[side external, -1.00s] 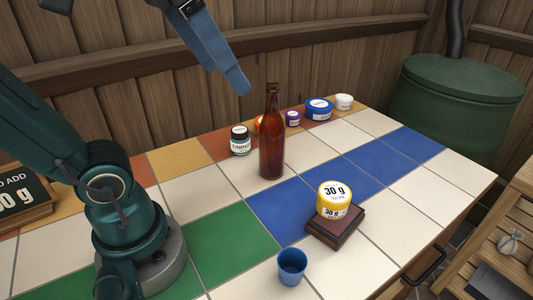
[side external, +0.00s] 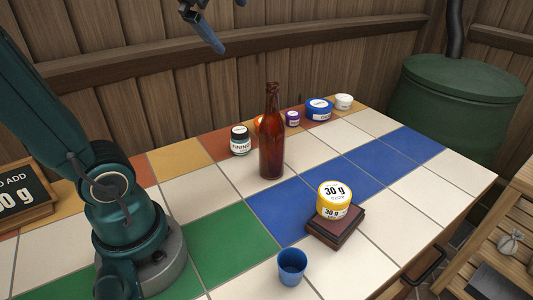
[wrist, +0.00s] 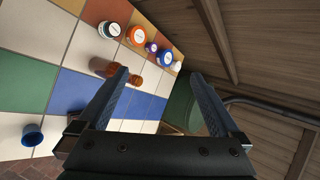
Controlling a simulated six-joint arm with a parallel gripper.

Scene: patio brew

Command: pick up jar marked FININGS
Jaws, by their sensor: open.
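The jar marked FININGS (side external: 240,141), with a dark lid and a pale label, stands upright on the tiled table, behind and left of the brown bottle (side external: 271,135). What looks like the same jar shows at the upper left in the wrist view (wrist: 109,30). My gripper (side external: 208,32) is high above the back of the table, mostly cut off by the top edge in the side view. In the wrist view my gripper (wrist: 160,76) has its two fingers wide apart with nothing between them. It is well clear of the jar.
An orange jar (side external: 259,123), purple jar (side external: 293,118), blue jar (side external: 319,110) and white jar (side external: 344,102) line the back edge. A yellow 30 g tub (side external: 334,200) sits on a dark block (side external: 335,232). A blue cup (side external: 292,267) stands in front. A wooden wall rises behind.

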